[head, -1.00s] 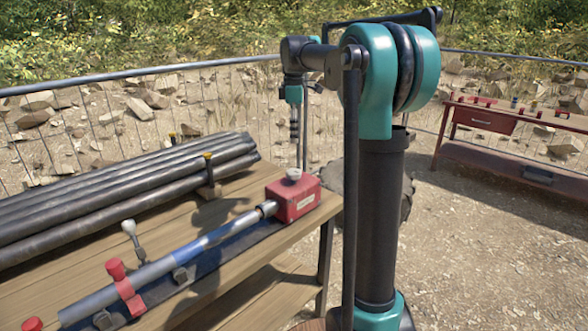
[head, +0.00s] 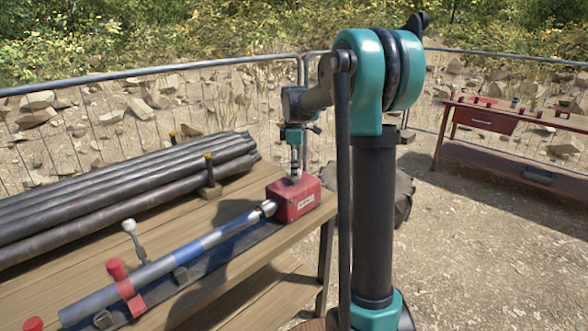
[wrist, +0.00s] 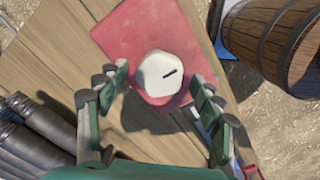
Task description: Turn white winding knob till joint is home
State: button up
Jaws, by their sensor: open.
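The white winding knob (wrist: 168,75) sits on top of the red box (wrist: 122,35) in the wrist view. It has a short dark mark on its top, pointing to the upper right. In the head view the red box (head: 293,197) stands at the bench's right end, joined to a grey and blue rod (head: 190,254). My gripper (wrist: 160,98) is open, its fingers on either side of the knob and apart from it. In the head view my gripper (head: 295,164) hangs pointing down right over the box and hides the knob.
Several dark pipes (head: 120,185) lie on the wooden bench (head: 240,195) behind the rod. A white-tipped lever (head: 130,228) and a red clamp (head: 118,270) stand along the rod. A wooden barrel (wrist: 270,40) is beside the bench. A red workbench (head: 510,150) stands far right.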

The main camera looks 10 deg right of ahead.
jog(key=shift+c, duration=0.5)
jog(key=c, duration=1.1)
jog(key=shift+o, duration=0.2)
jog(key=shift+m, duration=0.4)
jog(key=m, duration=0.4)
jog(key=shift+m, duration=0.3)
jog(key=m, duration=0.5)
jog(key=shift+m, duration=0.3)
jog(key=m, duration=1)
jog(key=shift+m, duration=0.4)
